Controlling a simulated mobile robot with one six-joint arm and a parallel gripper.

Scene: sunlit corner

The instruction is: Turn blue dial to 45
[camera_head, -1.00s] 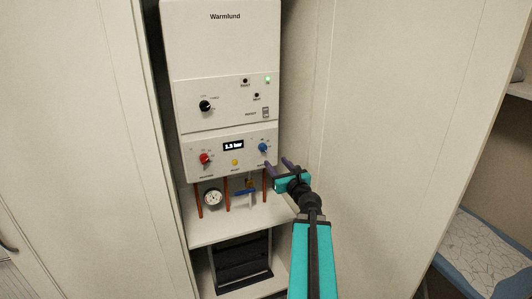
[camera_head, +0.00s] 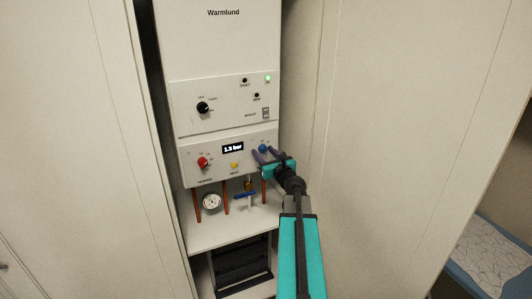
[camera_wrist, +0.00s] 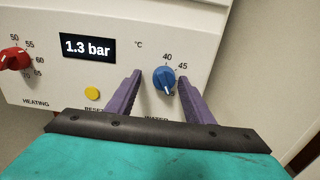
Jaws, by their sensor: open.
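The blue dial (camera_head: 262,148) is at the right of the boiler's lower panel, above the word WATER. In the wrist view the blue dial (camera_wrist: 163,77) has the numbers 40 and 45 above and to its upper right. A pale mark shows at its lower right edge; I cannot tell for sure where its pointer stands. My gripper (camera_head: 265,153) is open, with its purple fingers either side of the dial. In the wrist view my gripper (camera_wrist: 159,78) has a gap between each finger and the dial. The right finger hides part of the scale.
A red dial (camera_head: 202,162), a yellow button (camera_head: 234,165) and a 1.3 bar display (camera_head: 233,148) are on the same panel. A black knob (camera_head: 203,107) is above. Pipes, a gauge (camera_head: 212,202) and a blue valve handle (camera_head: 245,195) are below. Cupboard walls flank the boiler.

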